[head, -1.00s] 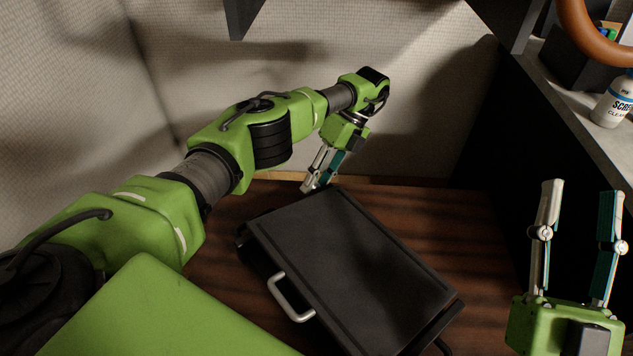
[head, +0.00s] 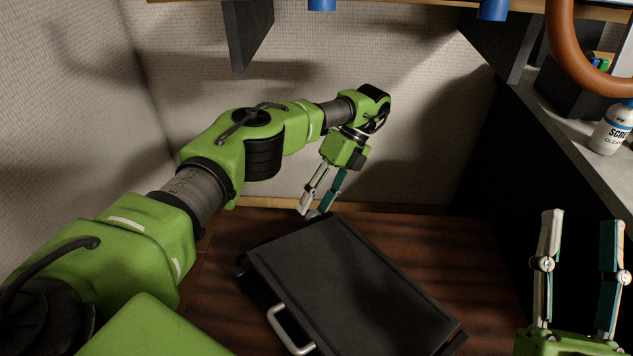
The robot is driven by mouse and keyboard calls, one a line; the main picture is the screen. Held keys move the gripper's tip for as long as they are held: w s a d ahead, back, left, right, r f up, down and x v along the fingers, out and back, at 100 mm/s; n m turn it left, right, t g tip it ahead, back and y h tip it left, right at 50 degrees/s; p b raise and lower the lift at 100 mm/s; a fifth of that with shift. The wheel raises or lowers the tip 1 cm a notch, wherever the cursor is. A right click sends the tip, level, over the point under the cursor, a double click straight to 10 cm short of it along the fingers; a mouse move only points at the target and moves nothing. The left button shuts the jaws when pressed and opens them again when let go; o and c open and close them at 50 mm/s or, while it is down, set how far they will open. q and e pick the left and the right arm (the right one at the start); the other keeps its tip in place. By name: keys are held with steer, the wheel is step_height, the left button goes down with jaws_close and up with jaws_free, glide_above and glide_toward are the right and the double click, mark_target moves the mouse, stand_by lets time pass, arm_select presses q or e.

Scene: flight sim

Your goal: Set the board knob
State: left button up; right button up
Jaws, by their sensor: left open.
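No board knob can be made out in the head view. A black flat case (head: 345,282) with a silver handle (head: 290,330) lies on the dark wooden table. My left gripper (head: 310,214) points down at the far edge of the case, with its fingers apart and nothing seen between them. I cannot tell whether its fingertips touch the case. My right gripper (head: 580,222) points up at the lower right, with its fingers wide apart and empty.
The wooden table (head: 470,255) has free room right of the case. A shelf (head: 400,8) crosses the top, with a dark bracket (head: 248,30) below it.

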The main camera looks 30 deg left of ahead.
mark_target(317, 211)
arm_select(q)
step_height(317, 211, up, 7)
stand_by(0.3)
